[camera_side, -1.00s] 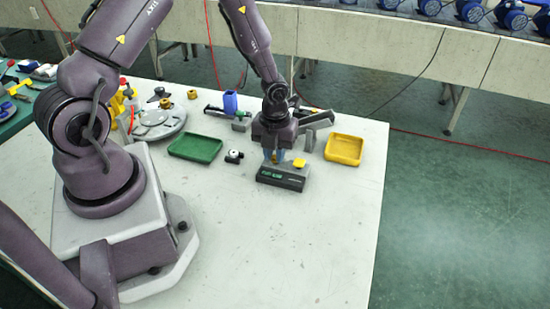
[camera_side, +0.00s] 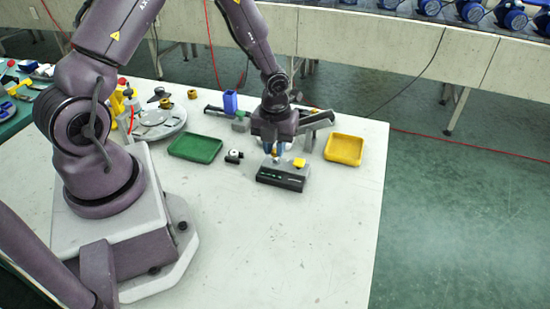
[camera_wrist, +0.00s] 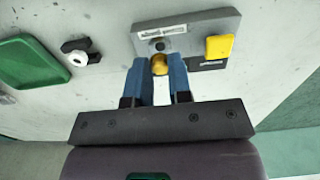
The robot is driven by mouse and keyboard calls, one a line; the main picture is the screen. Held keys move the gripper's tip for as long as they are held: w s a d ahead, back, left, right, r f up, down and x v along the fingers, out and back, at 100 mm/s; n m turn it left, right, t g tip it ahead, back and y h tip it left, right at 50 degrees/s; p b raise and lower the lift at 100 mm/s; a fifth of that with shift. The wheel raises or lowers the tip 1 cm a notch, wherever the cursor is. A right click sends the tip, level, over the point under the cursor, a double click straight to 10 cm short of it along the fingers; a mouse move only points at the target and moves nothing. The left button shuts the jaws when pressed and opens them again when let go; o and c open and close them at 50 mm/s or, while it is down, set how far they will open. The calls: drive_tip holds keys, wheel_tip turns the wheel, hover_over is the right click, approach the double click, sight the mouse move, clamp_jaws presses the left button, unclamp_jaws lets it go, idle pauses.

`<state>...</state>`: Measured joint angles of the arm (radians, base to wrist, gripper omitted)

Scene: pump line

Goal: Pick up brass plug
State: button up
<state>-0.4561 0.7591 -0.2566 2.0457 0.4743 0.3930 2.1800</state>
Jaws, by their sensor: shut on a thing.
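The brass plug (camera_wrist: 160,65) shows in the wrist view as a small round golden piece between the tips of my gripper's blue fingers. My gripper (camera_side: 274,150) is shut on it and points down, just above the back part of a dark box with a small green display (camera_side: 281,180). In the wrist view my gripper (camera_wrist: 161,70) has its tips close to the near edge of the box's grey top (camera_wrist: 185,33). In the side view the plug is too small and too covered by the fingers to make out clearly.
A yellow block (camera_side: 299,162) sits on the box's right end. A yellow tray (camera_side: 344,149) stands to the right, a green tray (camera_side: 195,148) to the left. A small black-and-white part (camera_side: 233,157) lies between the green tray and the box. The table's front is clear.

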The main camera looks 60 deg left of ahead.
drive_tip(key=shift+r, duration=1.85)
drive_tip(key=shift+r, duration=0.1)
